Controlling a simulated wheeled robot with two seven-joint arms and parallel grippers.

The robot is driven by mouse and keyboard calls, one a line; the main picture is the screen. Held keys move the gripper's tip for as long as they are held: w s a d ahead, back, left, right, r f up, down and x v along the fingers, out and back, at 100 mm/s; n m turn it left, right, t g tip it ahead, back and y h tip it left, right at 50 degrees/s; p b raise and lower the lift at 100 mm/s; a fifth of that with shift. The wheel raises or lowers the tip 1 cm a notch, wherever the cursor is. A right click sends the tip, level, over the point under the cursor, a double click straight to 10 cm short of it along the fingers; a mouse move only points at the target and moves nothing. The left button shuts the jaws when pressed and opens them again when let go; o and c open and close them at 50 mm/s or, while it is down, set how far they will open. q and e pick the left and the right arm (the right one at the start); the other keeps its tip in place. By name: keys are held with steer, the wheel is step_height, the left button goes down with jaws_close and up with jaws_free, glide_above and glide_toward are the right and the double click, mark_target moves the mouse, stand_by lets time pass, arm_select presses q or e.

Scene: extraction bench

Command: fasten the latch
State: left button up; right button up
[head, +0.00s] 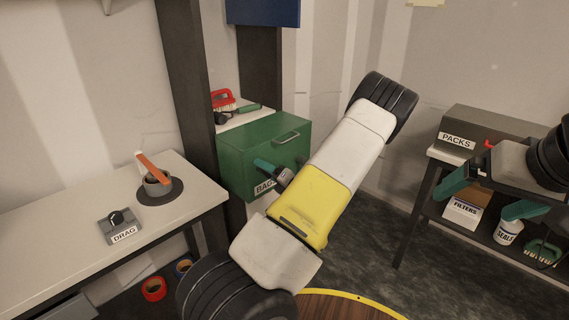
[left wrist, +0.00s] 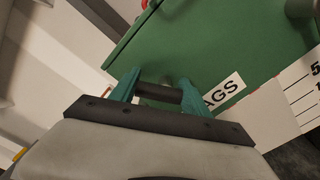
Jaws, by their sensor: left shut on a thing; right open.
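The green box (head: 245,150) with a silver handle (head: 287,138) and a BAGS label stands behind my left forearm. It fills the top of the left wrist view (left wrist: 220,45). My left gripper (head: 270,168) is at the box's front, by the label. In the left wrist view, the gripper (left wrist: 158,90) has its teal fingers on either side of a short dark bar (left wrist: 158,92), shut on it. I cannot tell whether this bar is the latch; no other latch is plain to see. My right gripper (head: 474,204) is open and empty before the right shelf.
A pale bench (head: 60,225) at left carries an orange lever (head: 152,168) on a round dark base and a grey DRAG knob box (head: 115,226). A dark post (head: 185,80) stands left of the green box. The right shelf holds a PACKS box (head: 480,125) and a SEALS tub (head: 508,232).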

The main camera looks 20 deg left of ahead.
arm_select(q)
steer(key=m, duration=0.6)
steer(key=shift+w+d+f, duration=0.15)
steer(key=shift+w+f, duration=0.05)
steer(key=shift+w, duration=0.05)
steer(key=shift+m, duration=0.3)
steer(key=o, duration=1.4)
steer(key=shift+d, duration=0.1)
steer(key=v, duration=0.7)
steer(key=shift+s+d, duration=0.15)
steer(key=shift+d, duration=0.1)
